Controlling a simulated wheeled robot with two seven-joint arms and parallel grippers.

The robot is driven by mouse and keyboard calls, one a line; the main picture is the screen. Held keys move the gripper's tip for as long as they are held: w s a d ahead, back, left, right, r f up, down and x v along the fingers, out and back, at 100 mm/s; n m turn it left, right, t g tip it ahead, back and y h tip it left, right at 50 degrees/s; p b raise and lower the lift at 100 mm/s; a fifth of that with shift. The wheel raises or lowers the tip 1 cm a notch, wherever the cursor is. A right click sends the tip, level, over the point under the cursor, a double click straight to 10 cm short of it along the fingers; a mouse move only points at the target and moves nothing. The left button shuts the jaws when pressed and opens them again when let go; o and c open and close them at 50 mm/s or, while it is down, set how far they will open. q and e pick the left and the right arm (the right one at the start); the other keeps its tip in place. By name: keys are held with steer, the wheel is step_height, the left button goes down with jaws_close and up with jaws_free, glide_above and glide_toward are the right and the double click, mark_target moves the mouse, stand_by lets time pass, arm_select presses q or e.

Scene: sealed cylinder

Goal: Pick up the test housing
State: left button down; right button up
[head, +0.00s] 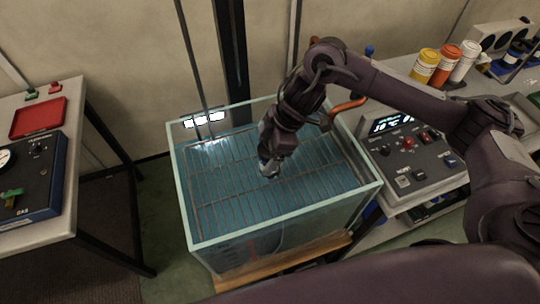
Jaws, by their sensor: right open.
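My right arm reaches in from the right, and my right gripper (268,168) points down over the wire rack (225,190) of the glass water tank (187,215). The fingers are small and dark here, with a greyish tip. The gripper is open; I cannot make out anything held in it. I cannot clearly pick out the test housing; the gripper and forearm hide part of the rack and water. My left gripper is not in view.
A bench at left holds a red tray (38,117) and a dark instrument case (35,180). The right bench carries a control panel (410,150) with a display, and yellow, orange and white bottles (446,65). The tank's glass rim surrounds the rack.

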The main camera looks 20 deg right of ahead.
steer(key=shift+c, duration=0.3)
steer(key=shift+c, duration=1.2)
steer(key=shift+w, duration=0.1)
steer(key=c, duration=1.2)
steer(key=shift+r, duration=0.15)
